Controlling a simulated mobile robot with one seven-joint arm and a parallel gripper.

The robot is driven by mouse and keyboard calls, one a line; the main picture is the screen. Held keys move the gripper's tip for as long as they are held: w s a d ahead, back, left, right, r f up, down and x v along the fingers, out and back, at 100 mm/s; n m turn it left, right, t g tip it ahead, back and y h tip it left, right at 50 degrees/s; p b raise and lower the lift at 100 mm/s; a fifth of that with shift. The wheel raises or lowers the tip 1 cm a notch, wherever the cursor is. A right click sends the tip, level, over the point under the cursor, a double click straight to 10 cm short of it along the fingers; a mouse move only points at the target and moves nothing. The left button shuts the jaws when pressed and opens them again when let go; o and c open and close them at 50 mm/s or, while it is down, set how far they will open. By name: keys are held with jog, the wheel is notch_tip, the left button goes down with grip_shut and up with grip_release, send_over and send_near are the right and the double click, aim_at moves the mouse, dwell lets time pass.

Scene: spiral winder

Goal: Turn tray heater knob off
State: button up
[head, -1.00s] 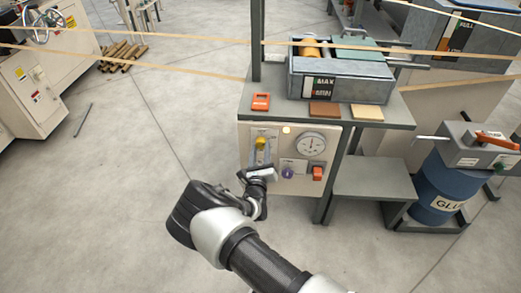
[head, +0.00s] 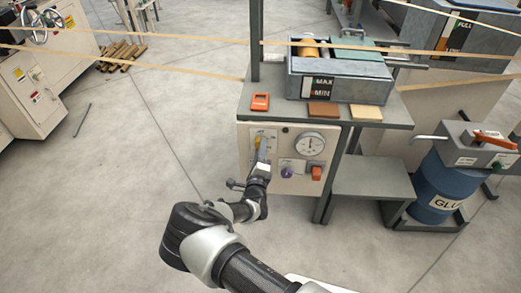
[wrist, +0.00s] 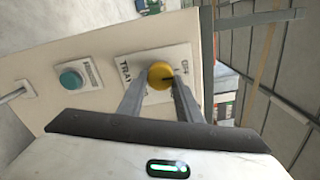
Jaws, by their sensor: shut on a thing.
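The yellow tray heater knob (wrist: 160,72) sits on a white label plate with "TRAY" and "OFF" lettering on the cream control panel (head: 276,181). The fingers of my gripper (wrist: 159,83) lie on either side of the knob and are shut on it. In the head view my gripper (head: 262,150) reaches the panel's upper left and covers most of the knob. The small lamp (head: 285,130) above and right of the knob looks dark. The knob's exact pointer direction is hard to tell.
A round gauge (head: 310,145), a purple knob (head: 287,172) and an orange switch (head: 316,173) are on the same panel. A teal button (wrist: 71,78) shows in the wrist view. The glue tray (head: 341,82) stands above.

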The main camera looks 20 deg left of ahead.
jog(key=shift+n, duration=0.6)
jog(key=o, duration=1)
jog(key=shift+o, duration=0.2)
jog(key=p+v, duration=0.3)
jog(key=v, duration=1.4)
jog(key=shift+s, duration=0.25)
